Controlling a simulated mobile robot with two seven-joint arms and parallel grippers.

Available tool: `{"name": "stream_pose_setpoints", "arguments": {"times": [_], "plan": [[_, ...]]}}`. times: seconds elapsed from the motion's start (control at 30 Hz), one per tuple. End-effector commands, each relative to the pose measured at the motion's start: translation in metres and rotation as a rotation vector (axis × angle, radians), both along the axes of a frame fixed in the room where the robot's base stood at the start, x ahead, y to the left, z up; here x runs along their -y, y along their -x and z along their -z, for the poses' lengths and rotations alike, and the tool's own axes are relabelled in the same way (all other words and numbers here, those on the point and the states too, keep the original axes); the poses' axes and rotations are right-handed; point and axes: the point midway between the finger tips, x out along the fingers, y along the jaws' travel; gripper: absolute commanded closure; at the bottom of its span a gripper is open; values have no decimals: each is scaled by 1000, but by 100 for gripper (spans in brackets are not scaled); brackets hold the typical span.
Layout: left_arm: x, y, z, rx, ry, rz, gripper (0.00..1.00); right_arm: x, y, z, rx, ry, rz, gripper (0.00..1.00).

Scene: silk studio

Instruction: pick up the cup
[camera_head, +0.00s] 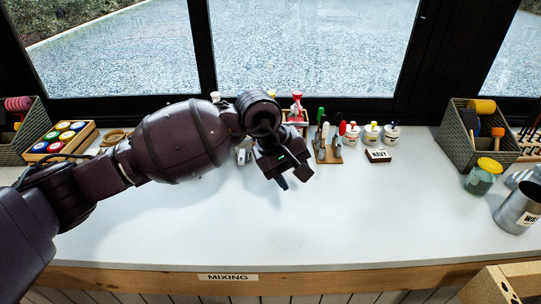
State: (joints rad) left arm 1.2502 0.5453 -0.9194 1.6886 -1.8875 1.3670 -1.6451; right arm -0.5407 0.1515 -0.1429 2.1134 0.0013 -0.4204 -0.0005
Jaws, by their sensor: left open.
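The thing most like a cup is a grey metal cup-shaped vessel (516,210) with a partly cut-off label, at the right edge of the table. It leans to the right in the picture. Several small white pots (371,133) with coloured tops stand at the back; I cannot tell whether one of them is the cup meant. My left gripper (294,181) is open and empty above the middle of the white table (300,225), pointing down, far to the left of the metal vessel. My left arm hides part of the back row. My right gripper is not in view.
A yellow-lidded glass jar (482,177) stands close behind the metal vessel. A grey basket of tools (462,148) is behind it. A tool rack (328,152) and a NAVY sign (378,155) line the back. Paint pots fill a wooden box (60,141) at left. The table's front middle is clear.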

Motion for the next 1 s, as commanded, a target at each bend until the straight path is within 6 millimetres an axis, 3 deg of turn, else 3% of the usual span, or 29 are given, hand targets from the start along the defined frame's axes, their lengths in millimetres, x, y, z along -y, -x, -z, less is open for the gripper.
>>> {"name": "stream_pose_setpoints", "arguments": {"times": [0.1,0.2,0.47,0.83,1.0], "plan": [[-18,-36,-6,175,-195,81,53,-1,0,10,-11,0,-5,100],[-31,-58,-20,285,-328,128,53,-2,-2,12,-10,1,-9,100],[-48,-83,-40,399,-487,167,53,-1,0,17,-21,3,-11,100],[-47,-99,3,395,-485,169,53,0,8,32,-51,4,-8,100],[-48,-104,14,397,-485,166,53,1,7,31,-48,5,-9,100]]}}
